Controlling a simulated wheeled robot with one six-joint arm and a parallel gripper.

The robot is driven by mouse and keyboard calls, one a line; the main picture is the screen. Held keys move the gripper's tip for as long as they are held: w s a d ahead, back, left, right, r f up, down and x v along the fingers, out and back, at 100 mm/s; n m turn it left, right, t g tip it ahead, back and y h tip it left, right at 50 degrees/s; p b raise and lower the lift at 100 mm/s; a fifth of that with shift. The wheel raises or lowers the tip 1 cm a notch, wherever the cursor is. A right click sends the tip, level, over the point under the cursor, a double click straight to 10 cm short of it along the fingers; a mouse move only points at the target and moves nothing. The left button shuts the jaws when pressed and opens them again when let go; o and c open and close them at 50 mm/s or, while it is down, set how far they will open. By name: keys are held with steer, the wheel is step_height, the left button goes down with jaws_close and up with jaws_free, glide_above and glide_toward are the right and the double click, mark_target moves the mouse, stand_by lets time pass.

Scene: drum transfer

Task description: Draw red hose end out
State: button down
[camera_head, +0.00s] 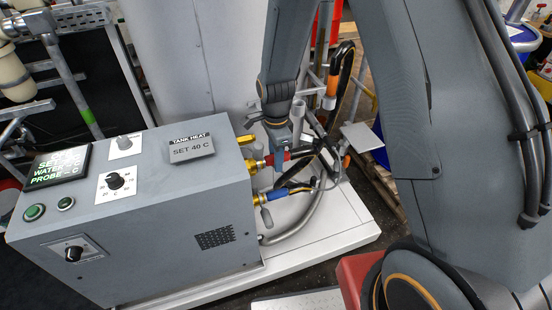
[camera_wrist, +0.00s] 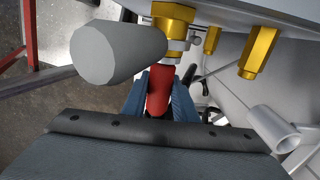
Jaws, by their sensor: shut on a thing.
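The red hose end (camera_wrist: 157,95) sits between the blue-grey fingers of my gripper (camera_wrist: 160,82) in the wrist view. The fingers are shut on it from both sides. Its front lies close against the pale collar of a brass fitting (camera_wrist: 175,20); I cannot tell how far it is seated. The hose behind the red end is mostly hidden.
The grey control cabinet (camera_head: 140,215) stands at left on a white base (camera_head: 340,238). A blue hose end (camera_head: 283,196) is on a lower brass fitting. In the wrist view a pale grey cylinder (camera_wrist: 112,52) is close at left, and other brass fittings (camera_wrist: 259,52) are at right.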

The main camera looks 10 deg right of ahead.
mark_target(289, 155)
steer(key=shift+d, duration=0.15)
steer(key=shift+w+d+p, duration=0.15)
steer(key=shift+w+d, duration=0.1)
steer(key=shift+d, duration=0.7)
steer(key=shift+w+d+p, duration=0.15)
steer(key=shift+w+d, duration=0.05)
steer(key=shift+d, duration=0.75)
steer(key=shift+d, duration=0.15)
steer(key=shift+w+d, duration=0.2)
steer(key=shift+d, duration=0.7)
steer(key=shift+w+d, duration=0.2)
steer(key=shift+d, duration=0.7)
